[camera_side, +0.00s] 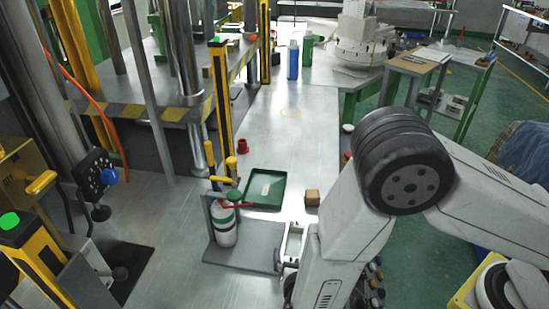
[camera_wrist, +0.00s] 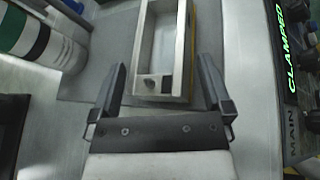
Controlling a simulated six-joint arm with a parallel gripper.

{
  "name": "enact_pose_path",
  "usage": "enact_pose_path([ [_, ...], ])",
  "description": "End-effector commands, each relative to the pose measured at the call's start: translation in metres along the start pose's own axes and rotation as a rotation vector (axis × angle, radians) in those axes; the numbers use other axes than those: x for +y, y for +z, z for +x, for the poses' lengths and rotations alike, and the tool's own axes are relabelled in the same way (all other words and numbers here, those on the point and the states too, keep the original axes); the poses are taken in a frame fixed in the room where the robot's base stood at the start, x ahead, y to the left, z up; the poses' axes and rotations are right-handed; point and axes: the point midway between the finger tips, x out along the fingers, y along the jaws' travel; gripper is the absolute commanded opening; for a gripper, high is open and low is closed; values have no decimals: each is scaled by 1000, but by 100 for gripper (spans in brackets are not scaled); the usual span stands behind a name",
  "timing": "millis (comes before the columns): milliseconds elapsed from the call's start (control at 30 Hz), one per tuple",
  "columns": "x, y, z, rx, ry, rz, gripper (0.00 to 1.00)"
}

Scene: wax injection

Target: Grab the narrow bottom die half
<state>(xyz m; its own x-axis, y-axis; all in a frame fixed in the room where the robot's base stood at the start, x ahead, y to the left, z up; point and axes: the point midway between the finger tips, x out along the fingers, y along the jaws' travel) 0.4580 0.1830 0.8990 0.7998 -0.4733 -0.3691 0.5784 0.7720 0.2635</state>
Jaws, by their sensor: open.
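A pale metal die half (camera_wrist: 189,40), a long narrow open-topped box with a small block and a round hole at its near end, lies on a dark grey mat. My gripper (camera_wrist: 162,64) is open and empty, its two black fingers one to each side of the die half's near end in the wrist view. I cannot tell whether the fingers touch it or how high they are. In the side view the die half (camera_side: 293,243) shows partly beside my arm, which hides the rest of it and most of the gripper.
A white and green cylinder (camera_side: 224,226) stands on the grey mat (camera_side: 243,259), left of the die half; it also shows in the wrist view (camera_wrist: 40,38). A green tray (camera_side: 264,188) and a small brown block (camera_side: 312,197) lie behind. A "CLAMPED" panel (camera_wrist: 290,50) is at the right.

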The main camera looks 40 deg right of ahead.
Motion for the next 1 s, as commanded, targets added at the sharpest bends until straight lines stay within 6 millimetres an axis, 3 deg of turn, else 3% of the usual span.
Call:
enact_pose_path([
  [200,0,0,15,0,-1,2,100],
  [733,0,0,16,0,0,1,100],
  [1000,0,0,16,1,0,1,14],
])
